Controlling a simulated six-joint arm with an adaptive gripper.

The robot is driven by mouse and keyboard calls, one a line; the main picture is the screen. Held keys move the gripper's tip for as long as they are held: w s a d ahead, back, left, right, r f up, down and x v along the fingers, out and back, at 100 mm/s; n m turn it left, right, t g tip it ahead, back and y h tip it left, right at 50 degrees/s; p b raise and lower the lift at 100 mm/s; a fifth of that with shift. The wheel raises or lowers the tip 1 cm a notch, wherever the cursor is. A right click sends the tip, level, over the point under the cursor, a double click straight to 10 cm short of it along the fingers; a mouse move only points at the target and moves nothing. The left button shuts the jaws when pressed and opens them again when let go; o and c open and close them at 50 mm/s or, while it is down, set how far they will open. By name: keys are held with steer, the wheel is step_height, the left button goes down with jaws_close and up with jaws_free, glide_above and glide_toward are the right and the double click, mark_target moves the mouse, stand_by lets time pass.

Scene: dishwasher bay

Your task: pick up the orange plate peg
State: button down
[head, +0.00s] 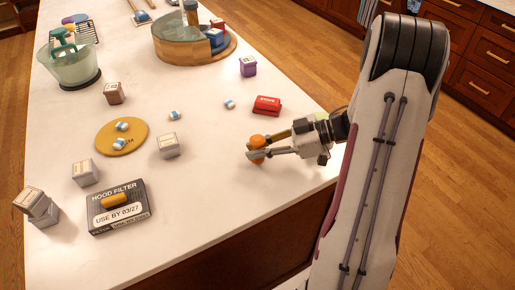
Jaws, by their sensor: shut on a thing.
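The orange plate peg (257,141) is a small orange piece near the right edge of the white counter. My gripper (258,148) comes in from the right and is shut on it, with a finger on each side. Part of the peg is hidden by the fingers. I cannot tell whether the peg touches the counter or is just above it.
A red box (266,105) lies just behind my gripper. A grey box (168,146) stands to its left, near a yellow round mat (104,141). A hood filter box (118,208) lies at the front left. The counter in front of my gripper is clear.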

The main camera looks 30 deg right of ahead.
steer(key=shift+r, duration=0.1)
steer(key=shift+r, duration=4.95)
steer(key=shift+a, duration=0.15)
